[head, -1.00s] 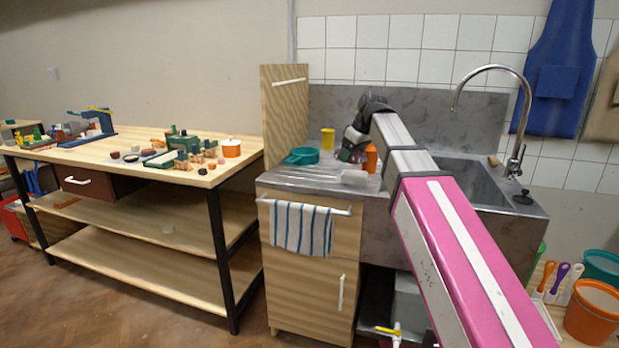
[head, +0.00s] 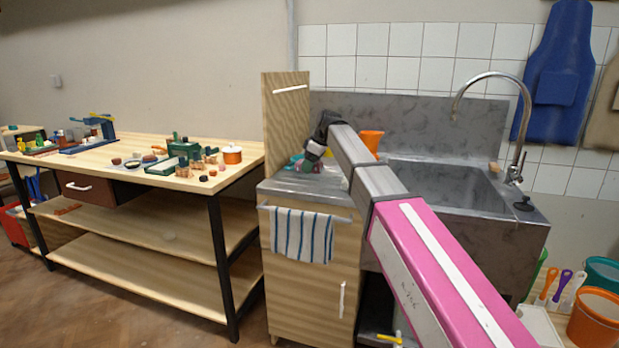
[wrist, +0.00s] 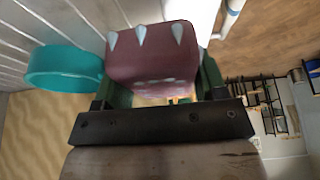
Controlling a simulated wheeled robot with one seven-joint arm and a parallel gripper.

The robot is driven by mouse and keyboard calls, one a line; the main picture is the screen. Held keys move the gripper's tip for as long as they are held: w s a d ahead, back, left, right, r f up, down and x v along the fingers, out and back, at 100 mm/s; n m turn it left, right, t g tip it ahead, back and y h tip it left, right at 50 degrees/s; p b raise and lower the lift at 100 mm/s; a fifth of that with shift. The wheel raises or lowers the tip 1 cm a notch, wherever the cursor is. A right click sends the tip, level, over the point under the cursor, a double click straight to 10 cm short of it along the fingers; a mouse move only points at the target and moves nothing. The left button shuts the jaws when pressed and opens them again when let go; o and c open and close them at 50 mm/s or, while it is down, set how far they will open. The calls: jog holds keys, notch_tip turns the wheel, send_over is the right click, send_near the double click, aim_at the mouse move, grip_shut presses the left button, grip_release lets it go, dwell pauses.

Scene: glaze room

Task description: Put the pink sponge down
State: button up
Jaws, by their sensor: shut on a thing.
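The pink sponge (wrist: 152,55) shows in the wrist view as a dull, dark pink block with pale pointed marks. My gripper (wrist: 155,85) is shut on it, with a dark green finger on each side. In the head view my gripper (head: 308,165) is low over the steel counter (head: 318,188) left of the sink. The sponge is too small and covered there to make out clearly. I cannot tell whether it touches the counter. A teal bowl (wrist: 62,68) lies to the left of the sponge in the wrist view.
An orange cup (head: 370,139) stands behind my arm. The sink basin (head: 445,188) with its tall tap (head: 525,115) is to the right. A wooden panel (head: 286,115) stands at the counter's left end. A striped towel (head: 302,234) hangs in front.

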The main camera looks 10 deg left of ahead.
aim_at(310, 183)
jog(key=shift+w+a+f, duration=0.2)
jog(key=shift+w+f, duration=0.15)
jog(key=shift+w, duration=0.15)
jog(key=shift+w+a+f, duration=0.2)
jog(key=shift+w+f, duration=0.15)
jog(key=shift+w, duration=0.15)
jog(key=shift+f, duration=1.95)
jog(key=o, duration=0.9)
jog(key=shift+f, duration=0.1)
jog(key=shift+c, duration=0.2)
jog(key=v, duration=1.1)
jog(key=shift+d+r, duration=0.15)
jog(key=shift+r, duration=0.45)
